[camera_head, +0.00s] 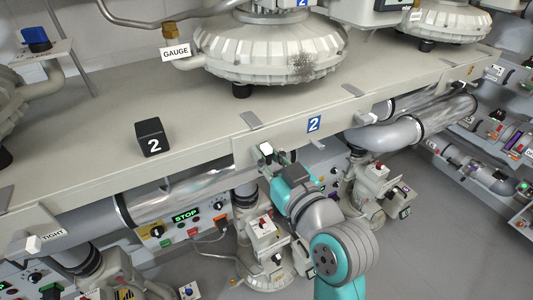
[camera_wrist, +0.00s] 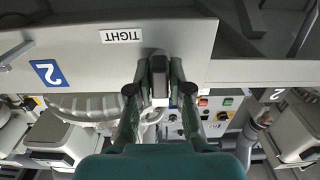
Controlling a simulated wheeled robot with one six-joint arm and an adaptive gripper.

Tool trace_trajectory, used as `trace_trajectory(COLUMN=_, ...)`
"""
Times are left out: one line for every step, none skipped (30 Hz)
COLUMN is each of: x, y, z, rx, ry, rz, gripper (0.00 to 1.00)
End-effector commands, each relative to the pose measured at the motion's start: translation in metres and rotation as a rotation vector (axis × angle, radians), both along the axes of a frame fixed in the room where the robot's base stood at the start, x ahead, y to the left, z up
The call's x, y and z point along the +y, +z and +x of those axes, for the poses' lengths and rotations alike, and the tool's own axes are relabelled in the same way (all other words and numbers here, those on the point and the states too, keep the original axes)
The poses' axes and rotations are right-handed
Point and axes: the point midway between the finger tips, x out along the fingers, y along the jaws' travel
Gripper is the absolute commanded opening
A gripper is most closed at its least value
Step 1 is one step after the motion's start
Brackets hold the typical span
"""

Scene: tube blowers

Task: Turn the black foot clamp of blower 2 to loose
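The plinth of blower 2 bears a blue 2 plate (camera_head: 314,124) on its front edge. My gripper (camera_head: 268,156) is at this edge, left of the plate. In the wrist view, my gripper (camera_wrist: 160,78) has its two fingers on both sides of a dark clamp handle with a pale end (camera_wrist: 158,80), with no clear gap between. The handle points out from the plinth edge, beside an upside-down TIGHT label (camera_wrist: 121,37). In the head view only the handle's pale end (camera_head: 266,148) shows clearly. The LOOSE side of the clamp is not readable.
Below are a control panel with a lit STOP sign (camera_head: 186,216), pipes and a valve unit (camera_head: 268,240). Another pale handle (camera_head: 368,119) is to the right.

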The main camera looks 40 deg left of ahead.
Motion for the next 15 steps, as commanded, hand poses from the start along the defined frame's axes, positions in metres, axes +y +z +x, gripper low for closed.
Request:
trace_trajectory(x=0.0, y=-0.0014, z=0.0, rx=0.002, ry=0.0, rz=-0.002, gripper=0.31)
trace_trajectory(x=0.0, y=-0.0013, z=0.0, rx=0.002, ry=0.0, rz=-0.002, gripper=0.39)
trace_trajectory(x=0.0, y=-0.0011, z=0.0, rx=0.002, ry=0.0, rz=-0.002, gripper=0.42)
trace_trajectory(x=0.0, y=-0.001, z=0.0, rx=0.002, ry=0.0, rz=-0.001, gripper=0.42)
trace_trajectory(x=0.0, y=-0.0009, z=0.0, rx=0.002, ry=0.0, rz=-0.001, gripper=0.42)
trace_trajectory(x=0.0, y=-0.0007, z=0.0, rx=0.002, ry=0.0, rz=-0.001, gripper=0.42)
trace_trajectory(x=0.0, y=-0.0006, z=0.0, rx=0.001, ry=0.0, rz=-0.001, gripper=0.42)
trace_trajectory(x=0.0, y=-0.0006, z=0.0, rx=0.001, ry=0.0, rz=-0.001, gripper=0.42)
trace_trajectory(x=0.0, y=-0.0004, z=0.0, rx=0.001, ry=0.0, rz=-0.001, gripper=0.42)
trace_trajectory(x=0.0, y=-0.0004, z=0.0, rx=0.001, ry=0.0, rz=-0.001, gripper=0.42)
trace_trajectory(x=-0.0003, y=-0.0004, z=0.0, rx=0.001, ry=0.0, rz=-0.001, gripper=0.42)
trace_trajectory(x=-0.0011, y=-0.0004, z=-0.0002, rx=0.001, ry=0.0, rz=-0.001, gripper=0.42)
trace_trajectory(x=-0.0023, y=-0.0004, z=-0.0006, rx=0.001, ry=0.0, rz=-0.001, gripper=0.42)
trace_trajectory(x=-0.004, y=-0.0005, z=-0.0011, rx=0.001, ry=-0.001, rz=-0.001, gripper=0.42)
trace_trajectory(x=-0.0071, y=-0.0008, z=-0.0021, rx=0.002, ry=-0.001, rz=0.0, gripper=0.42)
